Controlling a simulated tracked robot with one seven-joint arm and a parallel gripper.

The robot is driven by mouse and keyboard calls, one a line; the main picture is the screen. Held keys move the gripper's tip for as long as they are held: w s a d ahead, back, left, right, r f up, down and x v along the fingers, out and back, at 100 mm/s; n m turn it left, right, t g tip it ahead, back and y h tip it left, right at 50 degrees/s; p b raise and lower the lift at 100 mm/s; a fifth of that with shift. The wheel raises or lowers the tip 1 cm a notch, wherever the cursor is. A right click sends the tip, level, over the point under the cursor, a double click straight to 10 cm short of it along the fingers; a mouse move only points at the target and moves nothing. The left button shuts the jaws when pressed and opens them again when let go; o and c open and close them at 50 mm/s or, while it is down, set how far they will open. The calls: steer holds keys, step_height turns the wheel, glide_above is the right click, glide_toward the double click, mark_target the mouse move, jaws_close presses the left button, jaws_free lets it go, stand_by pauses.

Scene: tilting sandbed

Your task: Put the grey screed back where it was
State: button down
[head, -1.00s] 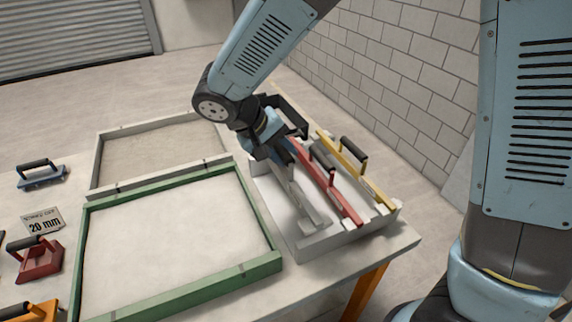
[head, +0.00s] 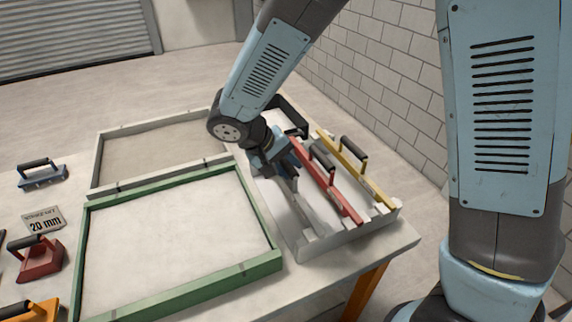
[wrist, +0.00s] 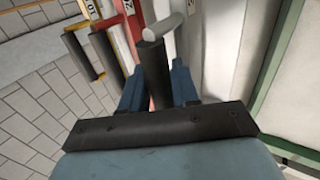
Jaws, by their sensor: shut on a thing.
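The grey screed (head: 291,189) is a long pale bar at the left side of the pale rack (head: 345,239), left of the red screed (head: 341,201). My gripper (head: 283,163) is at its far part, above the rack. In the wrist view my gripper (wrist: 158,88) has its blue fingers on both sides of the grey screed's dark handle (wrist: 153,60) and is shut on it. The grey bar lies roughly along the rack, alongside the red one. My gripper and arm hide its far part, and I cannot tell whether it rests fully in its slot.
A yellow screed (head: 358,168) lies at the rack's right. The green frame (head: 262,264) is close to the rack's left, with a grey frame (head: 93,170) behind. Several floats, one blue (head: 43,180), and a 20 mm sign (head: 45,220) are farther left. A block wall stands right.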

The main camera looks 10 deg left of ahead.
steer(key=shift+f, duration=0.4)
steer(key=c, duration=0.8)
jaws_free()
steer(key=shift+c, duration=0.2)
